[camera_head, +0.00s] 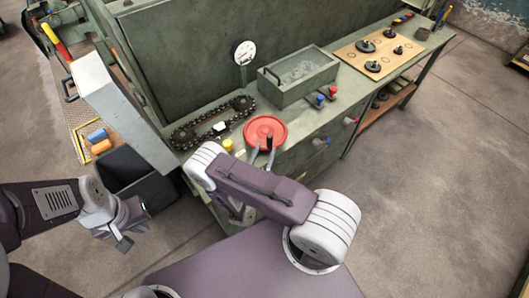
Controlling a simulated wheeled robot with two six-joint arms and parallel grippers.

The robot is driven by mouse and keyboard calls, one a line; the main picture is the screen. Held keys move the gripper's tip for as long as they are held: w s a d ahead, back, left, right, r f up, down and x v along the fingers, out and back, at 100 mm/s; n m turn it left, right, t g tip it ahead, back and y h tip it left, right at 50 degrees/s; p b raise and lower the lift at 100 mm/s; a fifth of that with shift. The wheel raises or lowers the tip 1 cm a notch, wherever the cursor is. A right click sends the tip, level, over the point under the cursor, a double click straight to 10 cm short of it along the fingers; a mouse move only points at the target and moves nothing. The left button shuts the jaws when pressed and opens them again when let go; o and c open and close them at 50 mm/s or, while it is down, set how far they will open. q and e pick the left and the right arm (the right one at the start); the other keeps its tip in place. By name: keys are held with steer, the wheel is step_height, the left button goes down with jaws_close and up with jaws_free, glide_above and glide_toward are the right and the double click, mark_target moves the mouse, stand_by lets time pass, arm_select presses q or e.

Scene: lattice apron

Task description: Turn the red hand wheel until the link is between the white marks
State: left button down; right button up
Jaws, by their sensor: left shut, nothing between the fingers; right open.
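The red hand wheel (264,128) lies flat at the front edge of the green bench. A dark chain loop (190,133) lies to its left, with small white pieces (220,126) by its middle; I cannot tell the link from the marks at this size. My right gripper (262,151) is open at the wheel's near rim, its two dark fingers apart; I cannot tell whether they touch it. My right arm hides part of the bench front. My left gripper (123,242) is shut and empty, low at the left, away from the bench.
A yellow knob (228,145) sits just left of the wheel. A green tray (300,75), red and blue knobs (319,100), a gauge (245,53) and a board with dark discs (383,50) are on the bench. A black bin (125,168) stands at left. Floor at right is clear.

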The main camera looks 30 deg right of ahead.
steer(key=shift+m, duration=0.4)
steer(key=c, duration=0.8)
steer(key=m, duration=0.2)
steer(key=s+d+m+g+h, duration=0.1)
steer(key=m, duration=0.1)
steer(key=s+m, duration=0.1)
steer(key=m, duration=0.2)
steer(key=shift+d+r+g+h, duration=0.3)
steer(key=shift+d+r+h, duration=0.05)
steer(key=shift+r+h, duration=0.05)
jaws_close()
steer(key=a+m+b, duration=1.2)
steer(key=a, duration=0.2)
steer(key=shift+g, duration=0.3)
steer(key=x, duration=0.3)
steer(key=p+x, duration=0.1)
steer(key=x, duration=0.5)
steer(key=shift+s+d+f, duration=0.15)
steer(key=shift+d+f, duration=0.2)
steer(key=shift+d, duration=0.2)
steer(key=shift+s+d+p, duration=0.15)
steer(key=shift+d+p, duration=0.1)
steer(key=shift+d, duration=0.7)
steer(key=shift+s+d+p, duration=0.15)
steer(key=shift+d+p, duration=0.1)
steer(key=shift+d, duration=0.65)
